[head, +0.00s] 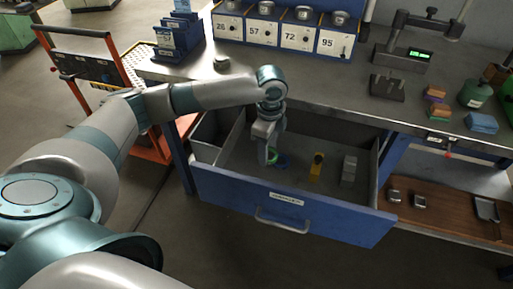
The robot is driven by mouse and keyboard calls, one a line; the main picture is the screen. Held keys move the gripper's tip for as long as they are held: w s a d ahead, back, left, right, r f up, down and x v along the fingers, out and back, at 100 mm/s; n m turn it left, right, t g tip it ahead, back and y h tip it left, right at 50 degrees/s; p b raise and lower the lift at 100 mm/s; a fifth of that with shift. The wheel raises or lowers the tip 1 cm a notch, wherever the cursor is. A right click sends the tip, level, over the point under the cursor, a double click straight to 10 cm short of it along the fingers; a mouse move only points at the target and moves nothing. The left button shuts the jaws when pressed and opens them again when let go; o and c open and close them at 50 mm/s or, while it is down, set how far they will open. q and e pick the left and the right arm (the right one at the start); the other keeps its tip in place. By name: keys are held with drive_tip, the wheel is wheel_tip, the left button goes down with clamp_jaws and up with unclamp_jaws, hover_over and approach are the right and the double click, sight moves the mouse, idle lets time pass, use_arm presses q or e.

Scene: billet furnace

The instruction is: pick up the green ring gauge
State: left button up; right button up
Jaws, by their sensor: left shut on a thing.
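The green ring gauge (273,157) is inside the open blue drawer (300,215), near its left-middle part. My left gripper (269,152) reaches down into the drawer from above and is shut on the green ring. The fingers partly cover the ring, and I cannot tell whether it touches the drawer floor. A blue ring (283,161) lies just right of it. My right gripper does not show.
A yellow object (316,167) and a grey block (348,170) stand further right in the drawer. The workbench (330,95) behind carries a numbered box row (281,32), a scale (405,55) and coloured blocks (436,105). A red cart (105,75) stands left.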

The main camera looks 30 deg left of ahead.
sight(275, 159)
use_arm(q)
drive_tip(key=d, duration=0.1)
drive_tip(key=d+r, duration=0.1)
drive_tip(key=shift+s+d+r, duration=0.3)
drive_tip(key=shift+s, duration=0.05)
drive_tip(key=shift+d+r, duration=0.1)
drive_tip(key=shift+d, duration=0.1)
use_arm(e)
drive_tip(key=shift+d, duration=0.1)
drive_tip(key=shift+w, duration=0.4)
